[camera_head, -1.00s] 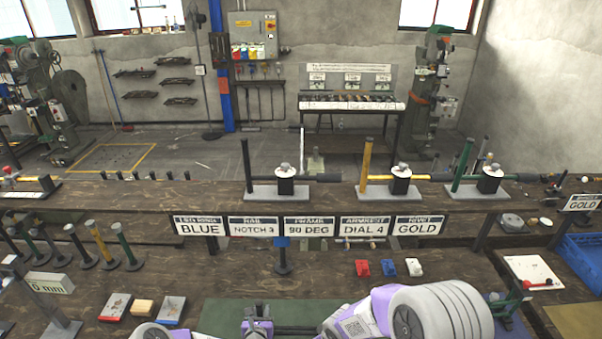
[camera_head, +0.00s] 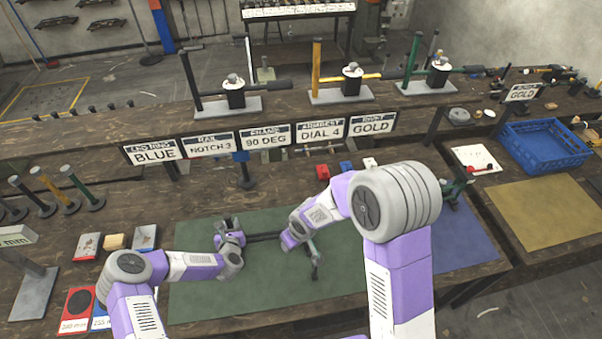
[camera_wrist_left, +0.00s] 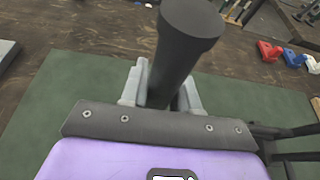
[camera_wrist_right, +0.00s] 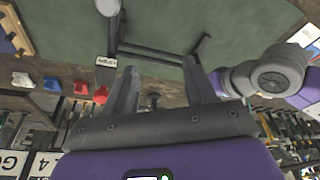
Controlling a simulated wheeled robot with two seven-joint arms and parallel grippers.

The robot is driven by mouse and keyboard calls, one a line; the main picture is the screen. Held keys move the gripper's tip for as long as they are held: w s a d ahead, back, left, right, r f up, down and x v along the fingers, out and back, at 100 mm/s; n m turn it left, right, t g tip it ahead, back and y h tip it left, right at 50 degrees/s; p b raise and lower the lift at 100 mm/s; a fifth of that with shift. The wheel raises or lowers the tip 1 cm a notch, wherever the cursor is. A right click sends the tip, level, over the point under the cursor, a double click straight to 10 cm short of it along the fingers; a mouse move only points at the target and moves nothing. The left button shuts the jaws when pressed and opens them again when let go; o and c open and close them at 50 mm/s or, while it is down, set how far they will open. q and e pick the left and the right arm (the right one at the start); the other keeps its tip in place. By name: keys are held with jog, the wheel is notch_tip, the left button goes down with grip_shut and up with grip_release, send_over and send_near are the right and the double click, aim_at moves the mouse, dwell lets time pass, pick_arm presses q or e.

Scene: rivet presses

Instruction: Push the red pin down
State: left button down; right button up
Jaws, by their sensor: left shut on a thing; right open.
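A small red-headed piece (camera_head: 483,168) lies on a white board at the right; I cannot tell whether it is the red pin. No other clear red pin shows. My left gripper (camera_head: 229,229) is shut on a dark upright post (camera_wrist_left: 183,60) above the green mat. A thin dark frame (camera_head: 313,260) lies on the mat to its right; the right wrist view also shows it (camera_wrist_right: 155,52). My right gripper (camera_wrist_right: 160,66) is open and empty, facing this frame. In the head view its fingers are mostly hidden by my right arm.
Red (camera_head: 322,172), blue (camera_head: 346,167) and white (camera_head: 370,163) blocks lie behind the green mat (camera_head: 200,300). A blue crate (camera_head: 545,147) stands at the right. A raised shelf with signs (camera_head: 292,138) and upright presses crosses the back. The mat's front is largely clear.

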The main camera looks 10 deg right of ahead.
jog(key=w+d+m+t, duration=0.1)
jog(key=w+d, duration=0.1)
jog(key=w, duration=0.2)
jog(key=w+d+m+t, duration=0.1)
jog(key=w+d, duration=0.1)
jog(key=w, duration=0.3)
jog(key=w+d+m+t, duration=0.1)
jog(key=w+d+t, duration=0.1)
jog(key=w, duration=0.3)
jog(key=shift+w+d+f, duration=0.1)
jog(key=shift+w+d, duration=0.15)
jog(key=shift+d, duration=0.15)
jog(key=d+f+n+t+y, duration=0.3)
jog(key=d+f+n+t, duration=0.15)
jog(key=d, duration=0.35)
jog(key=s+n+t+y, duration=0.2)
jog(key=s+y, duration=0.6)
jog(key=s, duration=0.2)
jog(key=shift+g, duration=0.25)
jog(key=x, duration=1.1)
jog(key=shift+w+a+r, duration=0.1)
jog(key=shift+a+r, duration=0.05)
jog(key=shift+r, duration=0.1)
